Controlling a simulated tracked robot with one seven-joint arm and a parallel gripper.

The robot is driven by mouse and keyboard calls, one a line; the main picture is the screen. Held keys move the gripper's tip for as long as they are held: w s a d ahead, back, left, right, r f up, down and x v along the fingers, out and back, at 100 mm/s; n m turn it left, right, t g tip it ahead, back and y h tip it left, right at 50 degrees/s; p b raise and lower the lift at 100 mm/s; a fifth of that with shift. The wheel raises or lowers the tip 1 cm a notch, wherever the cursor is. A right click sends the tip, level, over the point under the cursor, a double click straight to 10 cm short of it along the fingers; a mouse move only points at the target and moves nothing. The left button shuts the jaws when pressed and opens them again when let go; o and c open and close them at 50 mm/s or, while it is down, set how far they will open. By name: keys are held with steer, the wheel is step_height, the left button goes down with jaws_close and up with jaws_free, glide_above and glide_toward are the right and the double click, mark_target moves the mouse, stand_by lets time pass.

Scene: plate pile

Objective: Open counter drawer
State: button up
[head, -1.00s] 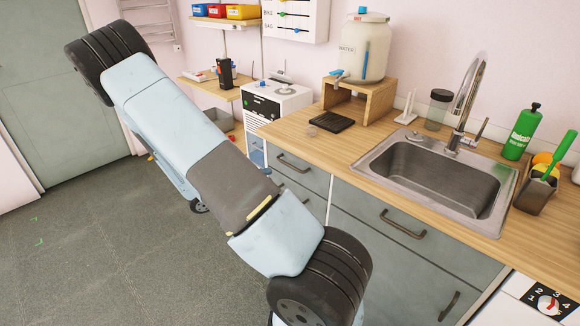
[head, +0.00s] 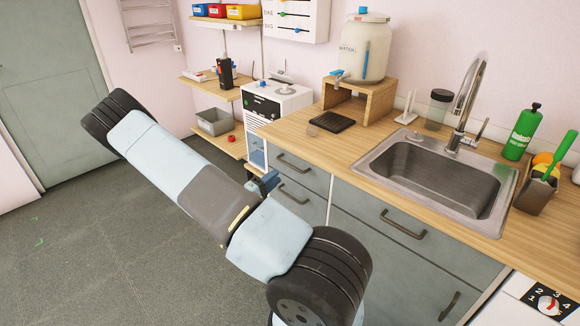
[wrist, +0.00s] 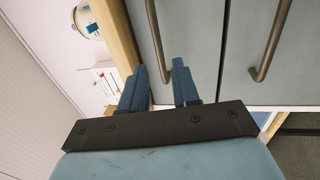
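The wooden counter (head: 290,128) has grey drawers below it, all of which look closed. In the head view the left column has an upper drawer (head: 312,178) with a dark bar handle (head: 293,162) and a lower drawer with a similar handle (head: 293,194). My gripper (head: 268,182) is just left of these fronts, partly hidden by my arm. In the wrist view my gripper (wrist: 160,66) has its two blue fingers apart with nothing held. The upper handle (wrist: 157,40) lines up with the gap between the fingertips; I cannot tell whether they reach around it. The lower handle (wrist: 270,40) is further right.
A wide drawer (head: 385,240) is under the sink (head: 440,180). A white cabinet (head: 280,105) and shelves (head: 222,82) with a grey bin (head: 214,122) stand beyond the counter's left end. The floor (head: 90,250) at left is clear.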

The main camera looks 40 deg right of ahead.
steer(key=x, duration=0.8)
steer(key=shift+d+r, duration=0.1)
steer(key=shift+d, duration=0.25)
steer(key=shift+c, duration=0.5)
jaws_close()
